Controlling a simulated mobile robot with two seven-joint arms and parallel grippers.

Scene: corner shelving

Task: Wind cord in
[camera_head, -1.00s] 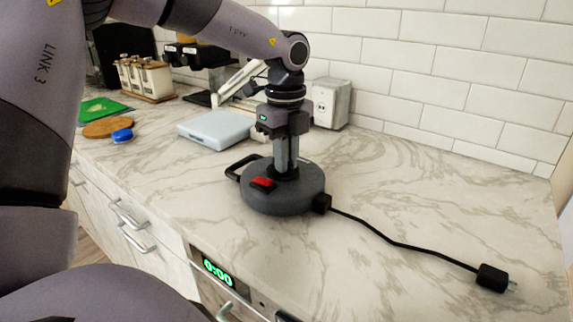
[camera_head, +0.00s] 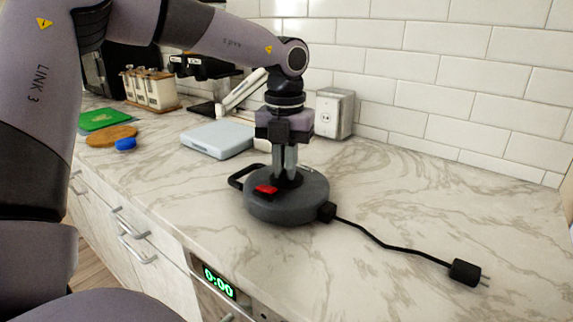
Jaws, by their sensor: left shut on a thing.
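A round dark grey cord reel (camera_head: 288,207) lies flat on the marble counter, with a black loop handle (camera_head: 240,176) on its left side and a red switch (camera_head: 265,189) on top. My left gripper (camera_head: 286,172) points straight down over the middle of the reel. Its fingers are shut on a dark knob (camera_head: 288,180) there, mostly hidden between them. A black cord (camera_head: 385,243) leaves the reel's right side and runs over the counter to a black plug (camera_head: 465,272) with metal prongs at the lower right. My right gripper is not in view.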

